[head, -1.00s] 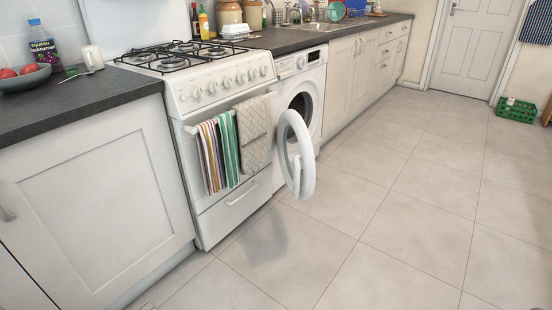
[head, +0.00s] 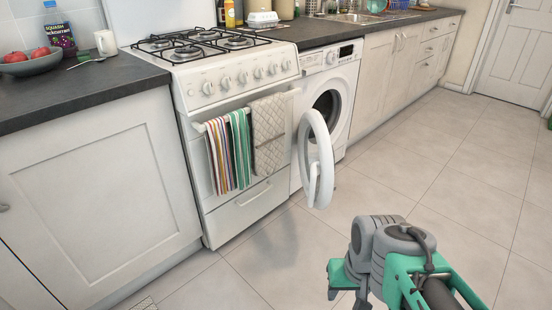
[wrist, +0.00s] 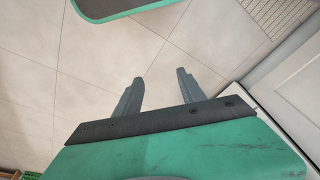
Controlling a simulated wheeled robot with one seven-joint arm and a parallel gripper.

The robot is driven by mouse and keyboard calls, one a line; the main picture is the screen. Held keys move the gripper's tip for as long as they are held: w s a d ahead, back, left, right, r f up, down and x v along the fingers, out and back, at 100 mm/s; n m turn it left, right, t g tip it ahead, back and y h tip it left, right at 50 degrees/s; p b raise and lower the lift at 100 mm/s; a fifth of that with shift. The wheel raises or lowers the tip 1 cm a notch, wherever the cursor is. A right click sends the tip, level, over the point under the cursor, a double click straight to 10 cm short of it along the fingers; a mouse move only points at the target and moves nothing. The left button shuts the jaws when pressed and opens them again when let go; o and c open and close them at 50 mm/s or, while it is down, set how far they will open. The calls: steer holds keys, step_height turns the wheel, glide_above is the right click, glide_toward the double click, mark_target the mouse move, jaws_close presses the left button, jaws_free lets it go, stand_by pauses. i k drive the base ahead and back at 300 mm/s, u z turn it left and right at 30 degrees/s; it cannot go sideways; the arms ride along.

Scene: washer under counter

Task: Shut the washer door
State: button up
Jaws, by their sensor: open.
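The white washer (head: 334,95) stands under the counter, to the right of the cooker. Its round door (head: 318,160) is swung wide open into the room, and the dark drum opening (head: 325,108) shows behind it. In the head view my arm is in the lower right, in front of the door and apart from it; the fingertips are not clearly visible there. In the wrist view my gripper (wrist: 158,88) is open and empty, its two grey fingers apart over floor tiles. The washer door is not in the wrist view.
The cooker (head: 240,185) with towels (head: 268,133) on its rail stands left of the washer. A cabinet (head: 95,195) is at the near left, and more cabinets (head: 395,75) run along the right.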

mark_target(312, 119)
steer(key=u, duration=0.25)
steer(key=i, duration=0.85)
steer(key=u, duration=1.1)
steer(key=i, duration=0.45)
steer(key=u, duration=0.45)
